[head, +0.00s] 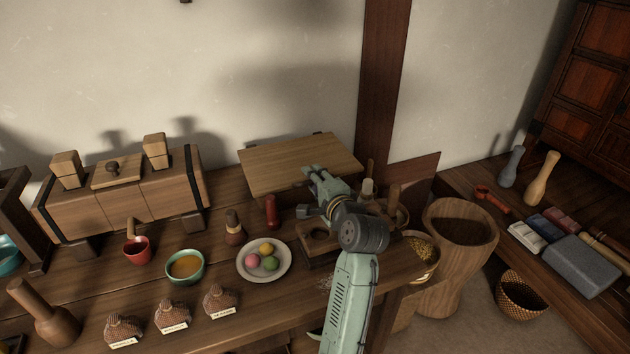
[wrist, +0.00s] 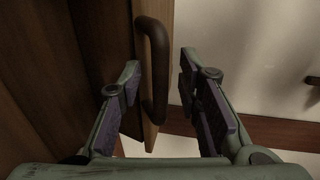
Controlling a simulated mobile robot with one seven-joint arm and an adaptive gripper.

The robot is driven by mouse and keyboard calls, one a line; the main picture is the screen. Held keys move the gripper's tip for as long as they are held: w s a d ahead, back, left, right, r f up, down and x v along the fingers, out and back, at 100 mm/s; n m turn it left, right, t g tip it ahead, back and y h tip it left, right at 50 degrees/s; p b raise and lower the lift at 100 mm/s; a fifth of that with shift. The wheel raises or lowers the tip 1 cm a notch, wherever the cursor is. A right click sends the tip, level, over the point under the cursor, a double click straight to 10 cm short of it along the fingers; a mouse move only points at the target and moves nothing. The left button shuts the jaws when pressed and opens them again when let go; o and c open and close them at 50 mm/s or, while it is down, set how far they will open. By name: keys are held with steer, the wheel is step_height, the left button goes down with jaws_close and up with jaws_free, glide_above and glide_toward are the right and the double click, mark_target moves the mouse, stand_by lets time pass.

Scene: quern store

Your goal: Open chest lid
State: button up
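The chest's lid (head: 290,160) is a flat light-brown board at the back of the bench, against the wall. Its front edge lies beside my gripper (head: 312,174); the chest body beneath is mostly hidden. In the wrist view a dark curved handle (wrist: 155,68) stands on a light wooden edge (wrist: 147,122). My gripper (wrist: 161,75) is open, with one finger on each side of the handle. The left finger is close to the wood; I cannot tell whether either finger touches the handle. Whether the lid is raised at all is unclear.
A red bottle (head: 271,212), a brown bottle (head: 234,228) and a plate of coloured balls (head: 284,271) stand left of my arm. A wooden mortar (head: 455,262) stands to the right. A banded wooden box (head: 130,206) is at the far left.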

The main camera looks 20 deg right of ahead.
jaws_close()
stand_by(0.7)
